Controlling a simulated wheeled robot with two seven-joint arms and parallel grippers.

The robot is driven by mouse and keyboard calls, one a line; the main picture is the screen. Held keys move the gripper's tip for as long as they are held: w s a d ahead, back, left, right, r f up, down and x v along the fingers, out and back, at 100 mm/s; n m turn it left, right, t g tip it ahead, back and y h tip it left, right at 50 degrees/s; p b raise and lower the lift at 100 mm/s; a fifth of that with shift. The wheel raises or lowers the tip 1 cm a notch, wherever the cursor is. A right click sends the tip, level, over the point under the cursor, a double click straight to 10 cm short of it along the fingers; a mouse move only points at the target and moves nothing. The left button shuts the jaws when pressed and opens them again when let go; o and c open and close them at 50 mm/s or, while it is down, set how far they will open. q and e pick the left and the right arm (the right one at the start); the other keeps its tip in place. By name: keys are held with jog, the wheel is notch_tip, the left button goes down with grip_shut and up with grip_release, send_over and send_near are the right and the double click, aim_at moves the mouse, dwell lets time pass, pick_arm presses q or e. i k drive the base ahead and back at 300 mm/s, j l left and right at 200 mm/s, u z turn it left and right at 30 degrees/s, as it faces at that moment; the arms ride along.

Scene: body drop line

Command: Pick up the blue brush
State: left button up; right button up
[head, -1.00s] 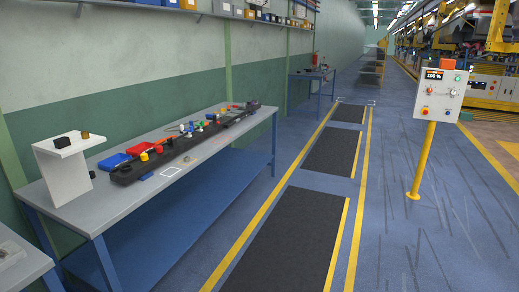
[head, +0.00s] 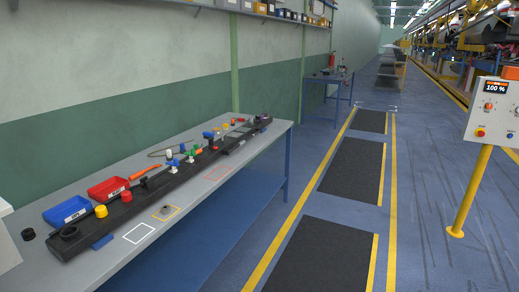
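No thing is clearly recognisable as the blue brush. A small flat blue piece (head: 103,242) lies on the grey workbench (head: 95,276) against the front of a long black rail (head: 130,206). It is too small to tell whether it is the brush. Other small blue parts stand on the rail, one at its middle (head: 172,163) and one farther back (head: 208,134). Neither of my grippers is in view.
A blue bin (head: 67,211) and a red bin (head: 108,189) sit behind the rail. White (head: 139,233) and yellow (head: 166,213) outlines mark the bench front. A control panel on a yellow post (head: 470,190) stands right. Blue floor lies beside the bench.

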aim_at(207, 135)
jog(key=i+u, duration=0.15)
jog(key=i, duration=0.3)
jog(key=i+l+u, duration=0.15)
jog(key=i, duration=0.3)
jog(key=i+l+u, duration=0.15)
jog(key=i, duration=0.3)
jog(key=i+l+u, duration=0.15)
jog(key=i, duration=0.3)
jog(key=i+l+u, duration=0.15)
jog(key=i+l, duration=0.15)
jog(key=i+l+u, duration=0.1)
jog(key=u, duration=0.9)
jog(key=l+u, duration=0.3)
jog(key=l, duration=0.15)
jog(key=l+u, duration=0.3)
jog(key=k+l+u, duration=0.25)
jog(key=l, duration=0.3)
jog(key=l+u, duration=0.3)
jog(key=k+l+u, duration=0.3)
jog(key=l, duration=0.15)
jog(key=i+l, duration=0.05)
jog(key=i, duration=0.05)
